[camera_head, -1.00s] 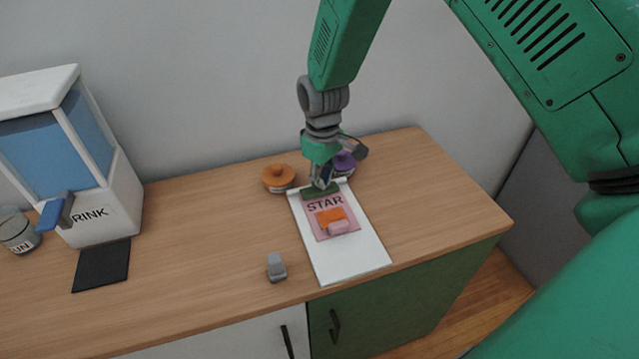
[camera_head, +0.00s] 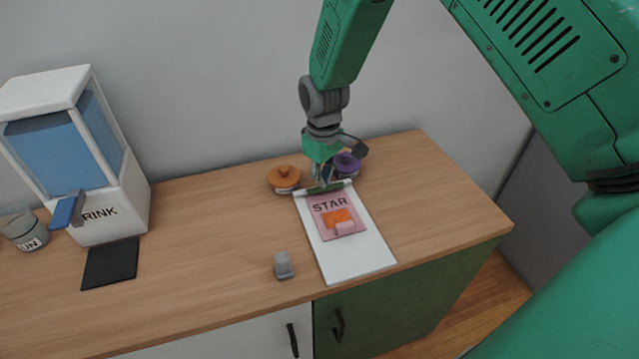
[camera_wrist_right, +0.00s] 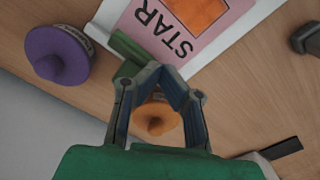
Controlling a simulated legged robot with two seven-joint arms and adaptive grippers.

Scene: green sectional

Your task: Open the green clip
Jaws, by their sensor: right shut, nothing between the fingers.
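The green clip (camera_head: 337,187) is at the far end of a white clipboard (camera_head: 352,258), and it also shows in the wrist view (camera_wrist_right: 128,48). It looks like a thin green bar across the board's top edge. A pink sheet reading STAR (camera_head: 328,204) lies on the board, with an orange patch and a small pink block on it. My right gripper (camera_head: 322,184) is shut and empty, its tips at the clip; in the wrist view the tips (camera_wrist_right: 167,70) appear beside or against it. Exact contact is unclear. My left gripper is out of view.
An orange lidded jar (camera_head: 284,177) and a purple lidded jar (camera_head: 346,164) stand close to the gripper. A small grey object (camera_head: 283,266) sits left of the board. A drink dispenser (camera_head: 90,150), a dark mat and a cup are at left. The cabinet top's right side is clear.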

